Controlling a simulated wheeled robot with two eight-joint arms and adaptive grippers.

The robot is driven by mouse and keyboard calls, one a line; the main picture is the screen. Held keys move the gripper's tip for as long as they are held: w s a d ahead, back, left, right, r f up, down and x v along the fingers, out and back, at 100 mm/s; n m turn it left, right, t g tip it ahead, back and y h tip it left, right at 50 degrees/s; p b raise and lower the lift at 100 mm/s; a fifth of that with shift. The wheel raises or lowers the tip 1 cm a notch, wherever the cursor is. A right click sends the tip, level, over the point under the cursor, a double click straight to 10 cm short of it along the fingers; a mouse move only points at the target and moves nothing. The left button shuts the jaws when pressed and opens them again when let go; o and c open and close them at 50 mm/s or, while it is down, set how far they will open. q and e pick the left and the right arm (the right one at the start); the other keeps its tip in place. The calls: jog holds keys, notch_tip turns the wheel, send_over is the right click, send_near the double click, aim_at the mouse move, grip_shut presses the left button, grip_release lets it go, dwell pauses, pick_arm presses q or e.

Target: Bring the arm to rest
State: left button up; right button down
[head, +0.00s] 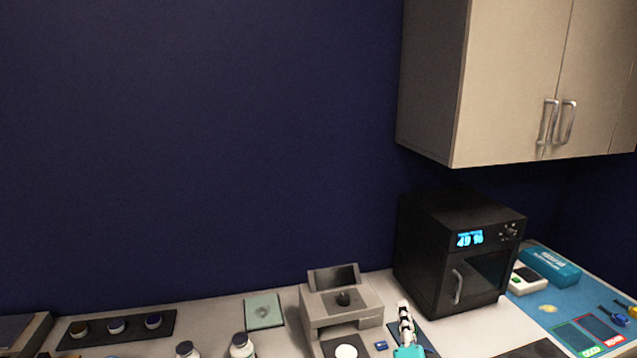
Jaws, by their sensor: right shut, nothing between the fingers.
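My right gripper (404,310) shows at the bottom edge of the head view, right of centre. Its white and dark fingers are shut with nothing between them, and a teal part shows below them. It appears just right of the grey instrument (312,308) and in front of the black oven-like box (432,270). The rest of my right arm is cut off by the lower edge. My left gripper is not in view.
On the light bench stand white bottles (242,346), a dark strip with round caps (80,342) and a pale green pad (264,311). A blue mat (543,317) lies at right. A wall cabinet (430,80) hangs above. The dark blue wall is bare.

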jog(key=s+a+f+n+g+y+b, duration=0.2)
jog(key=s+a+f+n+g+y, duration=0.1)
jog(key=f+n, duration=0.3)
jog(key=s+a+f+n+g+y+b, duration=0.2)
jog(key=s+a+f+n+y, duration=0.15)
jog(key=f+n, duration=0.2)
pick_arm(q)
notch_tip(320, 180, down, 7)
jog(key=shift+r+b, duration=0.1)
jog(key=shift+b, duration=1)
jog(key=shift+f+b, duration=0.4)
pick_arm(e)
jog(key=s+d+f+n+g+h, duration=0.3)
jog(key=s+d+f+g, duration=0.3)
jog(key=s+f, duration=0.5)
jog(key=shift+d+f+g+h, duration=0.3)
jog(key=shift+d+f+h, duration=0.1)
jog(key=shift+f+h, duration=0.3)
jog(key=shift+n, duration=0.25)
